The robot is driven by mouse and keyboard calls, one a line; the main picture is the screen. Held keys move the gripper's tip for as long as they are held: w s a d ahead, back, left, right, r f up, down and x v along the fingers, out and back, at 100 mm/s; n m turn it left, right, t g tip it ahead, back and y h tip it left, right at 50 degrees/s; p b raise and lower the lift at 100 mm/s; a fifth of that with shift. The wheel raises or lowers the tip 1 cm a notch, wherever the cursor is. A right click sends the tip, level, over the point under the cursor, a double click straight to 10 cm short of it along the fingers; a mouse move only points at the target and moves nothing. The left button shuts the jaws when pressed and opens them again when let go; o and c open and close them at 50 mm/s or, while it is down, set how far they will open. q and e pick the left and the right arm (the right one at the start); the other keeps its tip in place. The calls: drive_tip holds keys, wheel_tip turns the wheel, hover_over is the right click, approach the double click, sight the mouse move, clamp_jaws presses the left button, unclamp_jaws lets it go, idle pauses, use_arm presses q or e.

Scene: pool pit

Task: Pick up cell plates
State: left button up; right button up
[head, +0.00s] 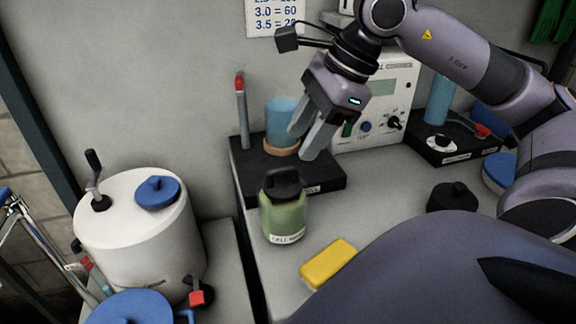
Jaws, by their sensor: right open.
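No thing that I can clearly tell as cell plates shows. My right gripper (301,143) is open and points down over a black stand (246,180), beside a light blue cylinder (281,115) on a tan ring. The fingers overlap the cylinder's right edge in the picture; I cannot tell whether they touch it. A green jar (284,215) with a black lid and a label starting "CELL" stands upright in front of the stand, below the gripper. My left gripper is not in view.
A white instrument (378,118) with dials stands behind the gripper. A yellow block (328,263) lies on the bench (375,195), near a black knobbed object (452,197). A second blue cylinder (438,100) is at right, a white tank (140,235) at left.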

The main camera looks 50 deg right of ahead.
sight(283, 167)
drive_tip(key=x, duration=0.7)
drive_tip(key=shift+w+p, duration=0.1)
drive_tip(key=shift+p, duration=0.2)
drive_tip(key=shift+r, duration=0.1)
clamp_jaws()
